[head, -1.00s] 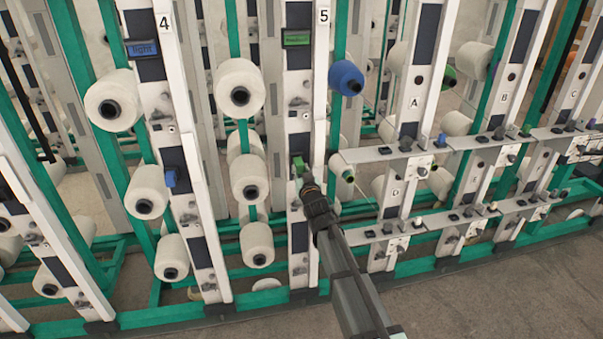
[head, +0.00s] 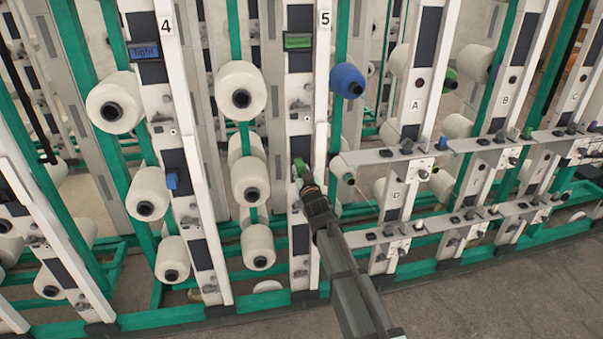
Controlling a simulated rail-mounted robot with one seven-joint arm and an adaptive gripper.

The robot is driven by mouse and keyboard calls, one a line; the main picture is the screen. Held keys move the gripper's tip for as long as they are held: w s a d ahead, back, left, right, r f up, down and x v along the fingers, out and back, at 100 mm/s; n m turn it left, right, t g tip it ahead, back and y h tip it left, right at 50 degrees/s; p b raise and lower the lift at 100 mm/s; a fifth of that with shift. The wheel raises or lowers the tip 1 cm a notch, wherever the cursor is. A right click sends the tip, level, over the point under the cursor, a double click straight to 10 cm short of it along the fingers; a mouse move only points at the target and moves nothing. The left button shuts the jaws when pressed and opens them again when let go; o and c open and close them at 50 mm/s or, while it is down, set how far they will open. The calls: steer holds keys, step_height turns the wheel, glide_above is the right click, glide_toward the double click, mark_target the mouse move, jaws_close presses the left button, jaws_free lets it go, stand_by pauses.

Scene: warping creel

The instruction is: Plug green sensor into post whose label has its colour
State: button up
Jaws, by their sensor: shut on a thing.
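The green sensor (head: 299,168) is at the front face of post 5 (head: 301,118), about mid-height. My gripper (head: 306,181) is shut on it from below and the front, and hides much of it. The sensor appears to be against the dark panel of the post, but I cannot tell whether it is seated. A green label (head: 298,41) is on post 5 near its top. Post 4 (head: 178,120) has a blue label (head: 144,52) and a blue sensor (head: 171,181) at mid-height.
White yarn bobbins (head: 250,180) stick out on both sides of the posts. A blue bobbin (head: 347,80) is just right of post 5. Grey shelves (head: 390,157) with small parts stand to the right. The floor in front (head: 480,300) is clear.

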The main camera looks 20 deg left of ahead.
steer(key=shift+w+a, duration=0.1)
steer(key=shift+w, duration=0.05)
stand_by(0.4)
steer(key=o, duration=1.4)
steer(key=shift+c, duration=0.2)
steer(key=v, duration=0.7)
steer(key=v, duration=1.2)
